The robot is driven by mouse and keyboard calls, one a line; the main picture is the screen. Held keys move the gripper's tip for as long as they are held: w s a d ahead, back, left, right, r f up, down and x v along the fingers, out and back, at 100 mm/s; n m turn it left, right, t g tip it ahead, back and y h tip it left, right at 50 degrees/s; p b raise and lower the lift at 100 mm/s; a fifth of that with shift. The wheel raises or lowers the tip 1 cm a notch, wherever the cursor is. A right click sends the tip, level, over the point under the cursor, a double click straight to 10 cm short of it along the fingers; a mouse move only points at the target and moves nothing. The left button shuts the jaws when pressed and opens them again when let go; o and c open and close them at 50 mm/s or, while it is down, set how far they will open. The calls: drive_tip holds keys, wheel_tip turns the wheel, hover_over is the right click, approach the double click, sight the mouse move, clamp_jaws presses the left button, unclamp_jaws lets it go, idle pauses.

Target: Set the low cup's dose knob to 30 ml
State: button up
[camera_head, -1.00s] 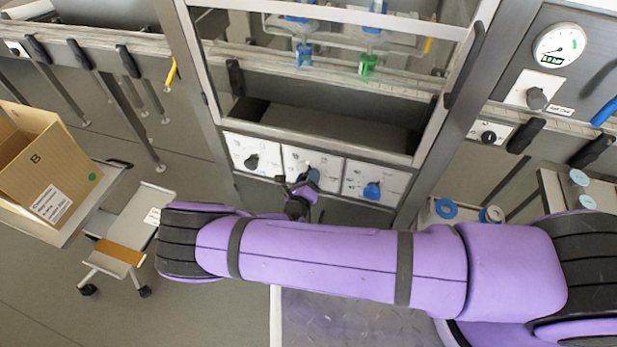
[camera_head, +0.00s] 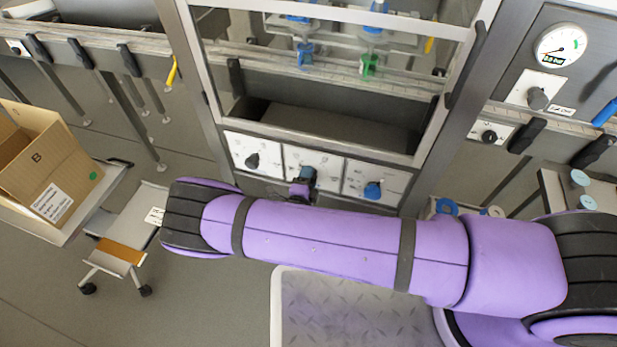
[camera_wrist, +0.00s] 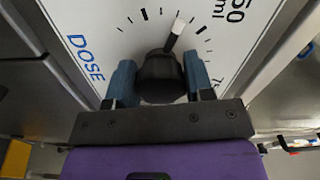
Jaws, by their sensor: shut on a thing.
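The dose knob (camera_wrist: 160,76) is black with a white pointer and sits on a white dial plate (camera_wrist: 110,35) lettered DOSE. In the wrist view the pointer aims up and slightly right, among the tick marks and left of the "50 ml" print. The exact value cannot be read, and no 30 mark is legible. My gripper (camera_wrist: 159,82) is shut on the knob, one blue-grey finger on each side. In the head view my gripper (camera_head: 305,175) is at the middle front panel (camera_head: 329,171) and covers much of its knob.
A left panel has a black knob (camera_head: 252,160) and a right panel a blue knob (camera_head: 373,190), close on either side. A metal-framed window (camera_head: 450,85) rises above. A round gauge (camera_head: 561,46) is at upper right. A cardboard box (camera_head: 45,165) stands at left.

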drive_tip(key=n, duration=0.6)
drive_tip(key=shift+f, duration=0.15)
drive_tip(key=shift+n, duration=0.4)
drive_tip(key=o, duration=0.9)
drive_tip(key=shift+s, duration=0.1)
drive_tip(key=v, duration=1)
drive_tip(key=shift+s+a, duration=0.15)
drive_tip(key=shift+s, duration=0.15)
